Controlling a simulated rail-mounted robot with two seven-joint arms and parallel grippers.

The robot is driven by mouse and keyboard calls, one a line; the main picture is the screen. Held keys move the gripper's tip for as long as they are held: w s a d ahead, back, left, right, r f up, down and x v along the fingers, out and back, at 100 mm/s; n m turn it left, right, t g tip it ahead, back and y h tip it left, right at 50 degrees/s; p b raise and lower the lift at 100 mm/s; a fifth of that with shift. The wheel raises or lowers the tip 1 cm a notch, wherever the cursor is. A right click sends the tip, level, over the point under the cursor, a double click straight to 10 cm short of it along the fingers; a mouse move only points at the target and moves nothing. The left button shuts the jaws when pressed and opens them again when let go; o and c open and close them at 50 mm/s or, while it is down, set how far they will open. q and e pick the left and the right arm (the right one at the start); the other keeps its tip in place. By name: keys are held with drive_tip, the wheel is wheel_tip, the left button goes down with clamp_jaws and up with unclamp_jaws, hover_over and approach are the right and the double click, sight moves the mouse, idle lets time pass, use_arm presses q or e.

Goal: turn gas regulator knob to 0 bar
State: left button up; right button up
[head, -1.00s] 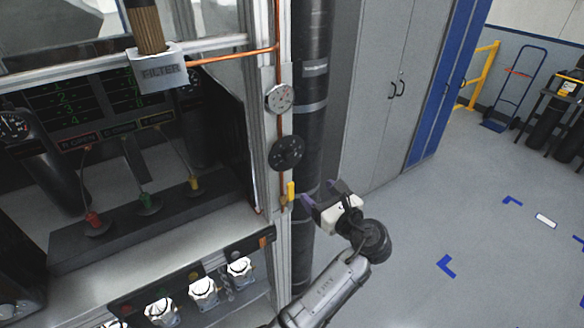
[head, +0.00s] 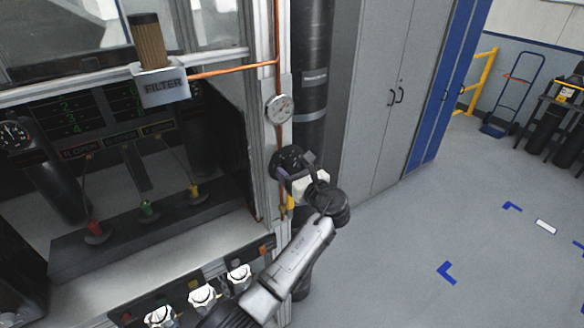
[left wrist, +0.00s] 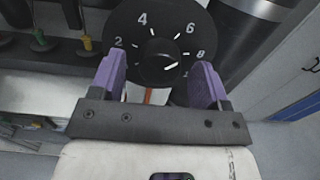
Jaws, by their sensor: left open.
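The gas regulator knob (head: 286,156) is a black round dial on the aluminium post, partly covered by my gripper in the head view. In the left wrist view the dial (left wrist: 158,20) shows the numbers 2, 4, 6 and 8. Its raised centre (left wrist: 155,56) has a white line pointing right and slightly down, past the 8. My left gripper (head: 284,178) is open at the knob. In the left wrist view its purple fingers (left wrist: 161,65) stand on either side of the raised centre, with gaps. Whether they touch the dial face is unclear. My right gripper is not in view.
A round gauge (head: 279,108) sits above the knob beside a copper pipe (head: 277,30). A yellow lever (head: 291,202) is just below my gripper. A black vertical pipe (head: 312,60) and grey cabinet (head: 372,110) stand to the right. White valve knobs (head: 203,296) line the panel below.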

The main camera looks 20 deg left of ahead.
use_arm(q)
drive_tip(key=shift+w+a, duration=0.25)
drive_tip(key=shift+a, duration=0.15)
drive_tip(key=shift+c, duration=0.2)
drive_tip(key=c, duration=0.9)
